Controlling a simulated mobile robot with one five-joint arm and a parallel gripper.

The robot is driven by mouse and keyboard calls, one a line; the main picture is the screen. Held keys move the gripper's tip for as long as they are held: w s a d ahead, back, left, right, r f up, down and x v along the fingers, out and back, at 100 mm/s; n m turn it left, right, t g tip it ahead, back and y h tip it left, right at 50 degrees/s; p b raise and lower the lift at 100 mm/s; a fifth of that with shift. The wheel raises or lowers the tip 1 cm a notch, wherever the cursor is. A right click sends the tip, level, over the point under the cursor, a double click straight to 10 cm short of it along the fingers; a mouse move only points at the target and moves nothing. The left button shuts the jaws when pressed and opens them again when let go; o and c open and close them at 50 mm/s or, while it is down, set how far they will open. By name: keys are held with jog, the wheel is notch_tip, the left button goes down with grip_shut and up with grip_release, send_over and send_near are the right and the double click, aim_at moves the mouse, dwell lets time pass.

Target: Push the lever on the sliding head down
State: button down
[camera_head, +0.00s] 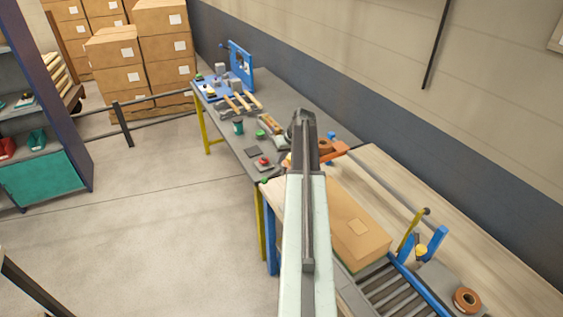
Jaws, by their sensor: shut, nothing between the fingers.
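My arm reaches from the bottom of the picture toward the bench. My gripper (303,121) is at its far dark end, small and seen from behind; it is shut and nothing shows held in it. An orange part (331,149), which looks like the sliding head, sits just right of the arm at the far end of a grey rail (383,183). My arm covers its left side. The lever cannot be made out clearly, and I cannot tell whether the gripper touches the head.
A blue-and-yellow bracket (428,243) and tape roll (467,300) are at the right. The grey bench (295,92) carries small items and a blue frame (241,65).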

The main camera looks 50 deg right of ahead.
aim_at(267, 178)
jog(key=b+x, duration=0.2)
jog(key=x, duration=0.1)
jog(key=b+x, duration=0.2)
jog(key=x, duration=0.1)
jog(key=a+b+x, duration=0.1)
jog(key=b+x, duration=0.2)
jog(key=shift+s+a+f, duration=0.1)
jog(key=shift+f, duration=0.05)
jog(key=shift+w+a+f, duration=0.15)
jog(key=shift+w+a, duration=0.05)
jog(key=shift+a, duration=0.1)
jog(key=shift+d, duration=0.1)
